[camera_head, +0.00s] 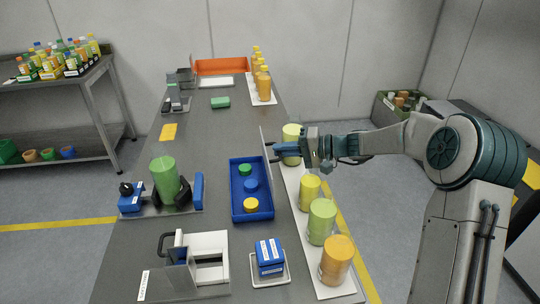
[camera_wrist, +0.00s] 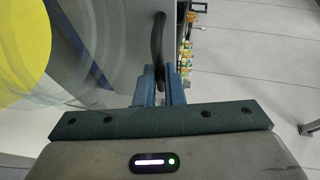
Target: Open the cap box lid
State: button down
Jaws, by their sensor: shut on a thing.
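The blue cap box (camera_head: 235,200) stands on the grey table and holds a green cap (camera_head: 245,169), a blue cap (camera_head: 251,185) and a yellow cap (camera_head: 251,204). Its thin, see-through lid (camera_head: 265,150) stands about upright along the box's right side, leaving the inside uncovered from above. My gripper (camera_head: 277,148) comes from the right at the lid. In the wrist view, the blue fingers of my gripper (camera_wrist: 161,84) are shut on the lid's black curved handle (camera_wrist: 158,42). The lid's hinge is not clear to see.
Yellow, green and orange containers (camera_head: 322,220) stand in a row on a white strip right of the box, close under my arm. A green cylinder (camera_head: 164,180) stands on a fixture to the left. A blue block (camera_head: 269,256) and a white holder (camera_head: 207,246) are in front.

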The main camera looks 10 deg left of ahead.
jog(key=shift+d+f, duration=0.1)
jog(key=shift+d, duration=0.1)
jog(key=c, duration=1.5)
grip_release()
jog(key=shift+a, duration=0.1)
jog(key=b+v, duration=0.1)
jog(key=v, duration=1.3)
